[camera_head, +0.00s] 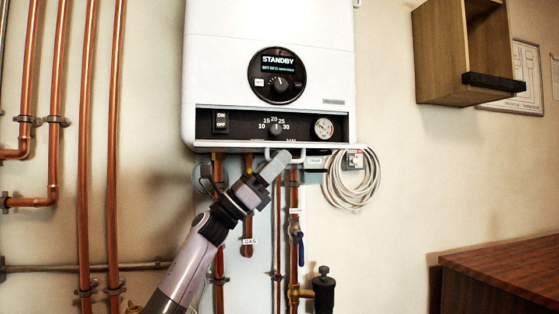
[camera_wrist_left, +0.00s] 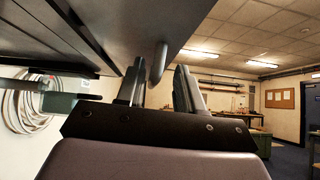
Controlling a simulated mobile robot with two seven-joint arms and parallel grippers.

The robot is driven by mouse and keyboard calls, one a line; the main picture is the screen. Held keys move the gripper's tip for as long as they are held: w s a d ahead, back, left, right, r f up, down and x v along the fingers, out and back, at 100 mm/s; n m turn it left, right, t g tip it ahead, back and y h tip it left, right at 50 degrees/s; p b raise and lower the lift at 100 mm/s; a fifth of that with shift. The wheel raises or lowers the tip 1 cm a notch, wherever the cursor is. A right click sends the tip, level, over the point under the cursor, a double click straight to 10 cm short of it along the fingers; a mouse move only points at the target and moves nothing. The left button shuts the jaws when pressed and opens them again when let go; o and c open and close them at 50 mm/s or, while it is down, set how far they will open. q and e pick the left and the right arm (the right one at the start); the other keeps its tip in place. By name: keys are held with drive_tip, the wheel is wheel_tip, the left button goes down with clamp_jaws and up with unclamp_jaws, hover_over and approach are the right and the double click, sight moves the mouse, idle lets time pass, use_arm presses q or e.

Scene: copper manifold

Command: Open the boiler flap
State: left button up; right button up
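The white boiler (camera_head: 270,60) hangs on the wall. Its flap (camera_head: 235,145) is folded down at the bottom edge, seen nearly edge-on, so the dark control panel (camera_head: 240,126) shows. A pale handle (camera_head: 267,154) sticks out below the flap. My left gripper (camera_head: 283,158) is right under the flap at this handle. In the left wrist view my left gripper (camera_wrist_left: 158,90) has its fingers apart, with the end of the handle (camera_wrist_left: 158,62) above and between them; I cannot tell whether they touch it. The grey flap underside (camera_wrist_left: 130,25) is close overhead. My right gripper is not in view.
Copper pipes (camera_head: 85,150) run up the wall at left, and others hang below the boiler. A coiled white cable (camera_head: 350,180) hangs right of the gripper. A wooden wall box (camera_head: 440,50) and a brown worktop (camera_head: 510,265) are at right.

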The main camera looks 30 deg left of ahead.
use_arm(q)
drive_tip(key=v, duration=0.6)
